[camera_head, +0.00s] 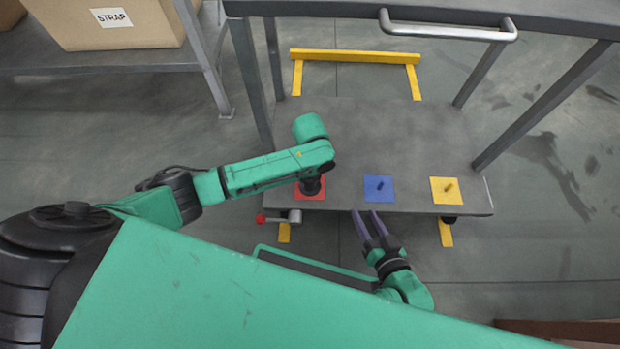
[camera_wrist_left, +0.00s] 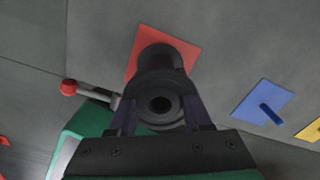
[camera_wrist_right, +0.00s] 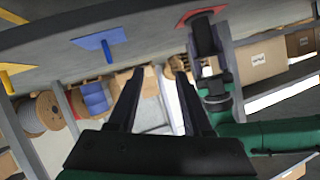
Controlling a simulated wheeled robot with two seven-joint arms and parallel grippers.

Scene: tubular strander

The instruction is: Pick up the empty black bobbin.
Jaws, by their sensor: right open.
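The black bobbin (camera_wrist_left: 160,92) stands on the red square (camera_wrist_left: 195,52) in the left wrist view, its hollow end facing the camera. In the head view, the bobbin (camera_head: 311,186) shows only partly under my left wrist. My left gripper (camera_wrist_left: 160,112) has a finger on each side of the bobbin. The fingertips are hidden behind its flange, so I cannot tell whether they press on it. The right wrist view also shows the bobbin (camera_wrist_right: 203,33) at the red square. My right gripper (camera_head: 364,214) is open and empty by the table's front edge.
A blue square (camera_head: 379,189) and a yellow square (camera_head: 446,191), each with an upright peg, are to the right on the grey table (camera_head: 390,135). A red-knobbed lever (camera_head: 278,218) sits at the front edge. A metal handle and frame (camera_head: 448,31) stand behind.

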